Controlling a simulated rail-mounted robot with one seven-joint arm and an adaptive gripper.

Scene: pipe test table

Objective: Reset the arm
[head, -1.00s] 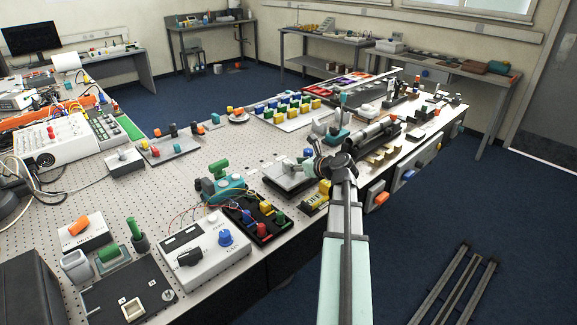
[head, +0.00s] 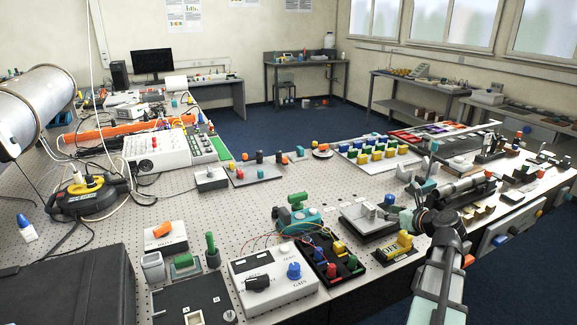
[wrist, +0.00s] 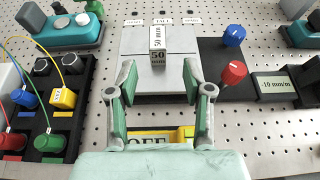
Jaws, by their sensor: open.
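My gripper (head: 392,209) is at the front right of the bench in the head view, beside a grey block-and-plate fixture (head: 362,222). In the wrist view my gripper (wrist: 157,88) has its two green-padded fingers spread apart with nothing held between them. Beyond the fingertips, a small grey block marked "50 mm" (wrist: 158,42) stands on the grey plate (wrist: 133,60). A yellow "OFF" switch (wrist: 150,138) shows partly below the fingers. It also shows in the head view (head: 398,246).
Beside the gripper is a black panel with coloured knobs (head: 331,262) and wires. A red knob (wrist: 233,72) and a blue knob (wrist: 234,35) stand to the right in the wrist view. A white control box (head: 272,280) is nearer. Blue floor (head: 540,270) lies clear at right.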

